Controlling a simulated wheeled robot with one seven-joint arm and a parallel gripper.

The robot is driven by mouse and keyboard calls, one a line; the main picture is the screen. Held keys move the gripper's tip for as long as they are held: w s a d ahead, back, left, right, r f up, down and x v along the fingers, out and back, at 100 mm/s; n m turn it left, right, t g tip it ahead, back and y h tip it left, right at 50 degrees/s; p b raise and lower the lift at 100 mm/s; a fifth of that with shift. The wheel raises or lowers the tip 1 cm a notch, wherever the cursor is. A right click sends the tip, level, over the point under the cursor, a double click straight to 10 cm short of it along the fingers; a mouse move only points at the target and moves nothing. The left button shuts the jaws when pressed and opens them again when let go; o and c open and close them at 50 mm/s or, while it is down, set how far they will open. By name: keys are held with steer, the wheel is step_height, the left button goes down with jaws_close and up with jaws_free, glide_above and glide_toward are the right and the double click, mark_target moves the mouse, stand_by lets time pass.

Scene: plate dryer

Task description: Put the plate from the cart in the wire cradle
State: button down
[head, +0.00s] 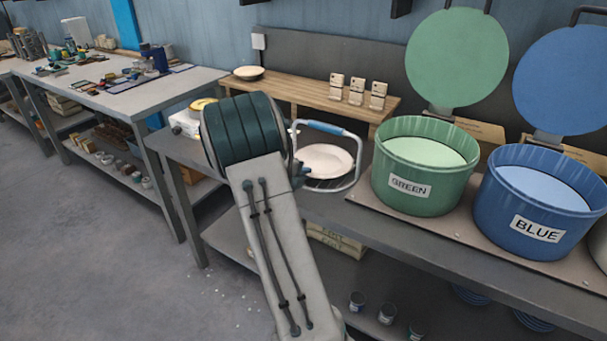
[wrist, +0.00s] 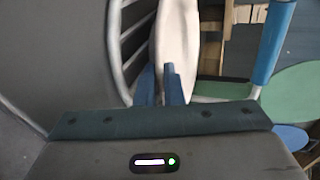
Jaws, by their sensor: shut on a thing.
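A pale round plate (head: 325,160) shows in the head view, framed by the wire cradle (head: 356,150) with its blue handle (head: 325,128). In the wrist view the plate (wrist: 176,35) is seen nearly edge-on, between the grey wires on the left and the blue handle on the right. My gripper (wrist: 160,78) is shut on the plate's near edge. In the head view only a bit of my gripper (head: 301,171) shows at the plate's left, the rest hidden behind my arm. Whether the plate rests on the wires I cannot tell.
A green bin (head: 422,196) and a blue bin (head: 515,230) with raised lids stand right of the cradle. A wooden shelf (head: 300,90) with a bowl (head: 249,73) and small cards is behind. A cluttered workbench (head: 120,88) stands at left. Open floor lies at lower left.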

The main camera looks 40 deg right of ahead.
steer(key=c, duration=1.8)
jaws_free()
steer(key=s+a+r+n+t+y, duration=0.15)
steer(key=a+r+n+y, duration=0.3)
steer(key=a, duration=0.45)
steer(key=w+a+r+n+t+y, duration=0.1)
steer(key=a+r+n+t+y, duration=0.2)
steer(key=a+n, duration=0.45)
steer(key=s+a+r+n+t+y, duration=0.1)
steer(key=a+r+n+t+y, duration=0.25)
steer(key=a, duration=0.65)
steer(key=s+a+n+g+y, duration=0.2)
steer(key=s+a+n+g, duration=0.15)
steer(key=s+n, duration=0.35)
steer(key=s+a+n+g+y, duration=0.2)
steer(key=s+a+n, duration=0.2)
steer(key=s+n, duration=0.3)
steer(key=s+n+g, duration=0.1)
steer(key=s, duration=0.3)
steer(key=s+d+f+n+g+h, duration=0.1)
steer(key=s, duration=0.3)
steer(key=s+d+f+n+g+h, duration=0.1)
steer(key=s+n, duration=0.1)
steer(key=s, duration=0.2)
steer(key=shift+d+f+g, duration=0.15)
steer(key=shift+f+g, duration=0.05)
steer(key=shift+g, duration=0.15)
